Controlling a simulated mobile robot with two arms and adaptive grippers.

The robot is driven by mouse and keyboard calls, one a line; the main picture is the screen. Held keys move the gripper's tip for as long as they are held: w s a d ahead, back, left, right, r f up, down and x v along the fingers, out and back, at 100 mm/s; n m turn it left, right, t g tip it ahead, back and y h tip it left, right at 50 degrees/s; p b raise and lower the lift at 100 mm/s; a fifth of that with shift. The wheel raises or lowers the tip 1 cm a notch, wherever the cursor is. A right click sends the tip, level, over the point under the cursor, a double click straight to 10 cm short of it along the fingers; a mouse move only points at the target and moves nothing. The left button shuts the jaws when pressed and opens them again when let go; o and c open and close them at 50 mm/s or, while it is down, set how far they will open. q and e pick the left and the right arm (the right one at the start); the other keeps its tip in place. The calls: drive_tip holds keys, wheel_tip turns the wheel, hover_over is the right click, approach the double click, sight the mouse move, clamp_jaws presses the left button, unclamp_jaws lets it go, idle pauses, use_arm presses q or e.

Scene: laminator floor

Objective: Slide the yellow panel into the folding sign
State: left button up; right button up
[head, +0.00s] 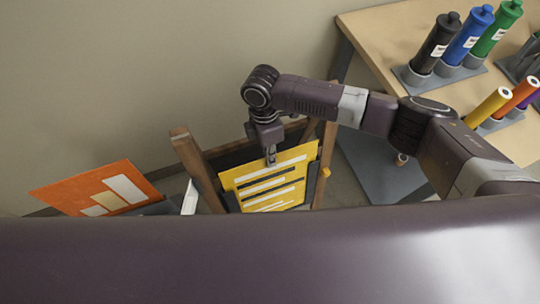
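The yellow panel (284,170), with white and dark printed bars, stands tilted in front of the dark inner face of the wooden folding sign (196,165). The panel sits between the sign's two wooden side posts, and its lower edge is hidden behind my own body. My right gripper (271,155) reaches down from above, and its fingers appear shut on the panel's top edge. How far the panel sits in the sign's frame cannot be told. My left gripper is not in view.
An orange panel (75,192) with pale bars leans at the left near the wall. A wooden table (385,40) at the right holds black (433,45), blue (468,35) and green (495,28) bottles and yellow (487,108) and orange (515,95) rolls. The wall is close behind the sign.

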drive_tip(key=o, duration=0.5)
drive_tip(key=shift+o, duration=0.2)
wheel_tip(320, 180, up, 12)
drive_tip(key=w, duration=0.2)
drive_tip(key=shift+a, duration=0.4)
drive_tip(key=shift+f, duration=0.15)
